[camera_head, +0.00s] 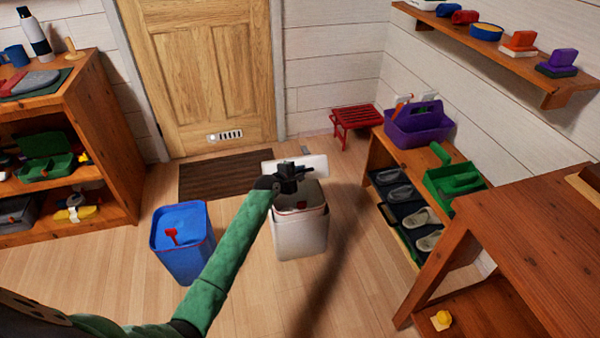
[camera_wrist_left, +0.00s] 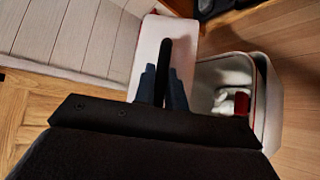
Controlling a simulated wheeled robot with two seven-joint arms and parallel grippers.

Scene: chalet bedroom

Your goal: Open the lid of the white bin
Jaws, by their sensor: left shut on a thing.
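The white bin (camera_head: 299,238) stands on the wooden floor in front of the door mat. Its white lid (camera_head: 318,163) is raised at the back, and the bin's mouth is open. The lid also shows in the left wrist view (camera_wrist_left: 150,45), beside the open bin (camera_wrist_left: 262,85). Something white and red lies inside the bin. My left gripper (camera_head: 297,174) is at the lid, above the bin's opening. In the left wrist view its fingers (camera_wrist_left: 163,86) are shut on a dark bar-like handle on the lid. My right gripper is out of view.
A dark mat (camera_head: 215,175) lies before the wooden door (camera_head: 205,70). A red stool (camera_head: 352,120) and a shoe bench (camera_head: 375,155) stand at the right. A shelf unit (camera_head: 105,120) is at the left.

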